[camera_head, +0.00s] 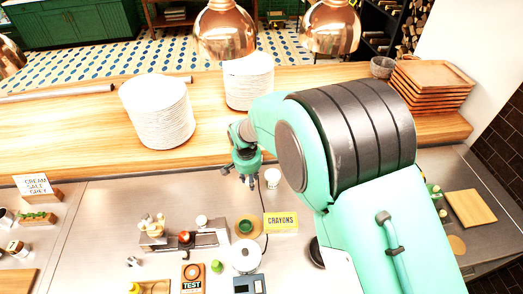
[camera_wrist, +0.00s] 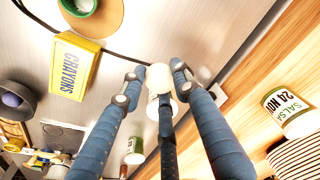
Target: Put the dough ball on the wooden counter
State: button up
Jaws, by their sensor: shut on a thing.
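My gripper (camera_wrist: 157,82) has its fingers closed around a small cream-coloured lump, the dough ball (camera_wrist: 159,76), in the wrist view. The middle finger covers part of it. In the head view my gripper (camera_head: 245,178) points down over the steel worktop, just in front of the wooden counter's near edge; the dough ball cannot be made out there. The wooden counter (camera_head: 60,135) runs across behind the steel top. It also shows at the right of the wrist view (camera_wrist: 248,72).
Two plate stacks (camera_head: 157,112) (camera_head: 249,82) stand on the wooden counter, with wooden trays (camera_head: 430,85) at right. A white cup (camera_head: 272,178) is beside my gripper. A yellow crayons box (camera_head: 281,223) lies nearby. Copper lamps (camera_head: 225,32) hang above. The counter's left part has bare wood.

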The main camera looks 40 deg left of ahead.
jog(key=s+a+r+n+p, duration=0.1)
jog(key=a+r+p, duration=0.1)
jog(key=a, duration=0.4)
jog(key=s+a+r+n+p, duration=0.2)
jog(key=a+r, duration=0.1)
jog(key=a, duration=0.4)
jog(key=shift+s, duration=0.15)
jog(key=shift+a, duration=0.15)
jog(key=p, duration=0.2)
send_over(211, 148)
jog(key=shift+s+f, duration=0.1)
jog(key=shift+f, duration=0.55)
dwell(0.5)
jog(key=shift+f, duration=0.15)
jog(key=shift+f+p, duration=0.4)
jog(key=shift+f, duration=1.25)
jog(key=shift+f, duration=0.15)
jog(key=o, duration=1.1)
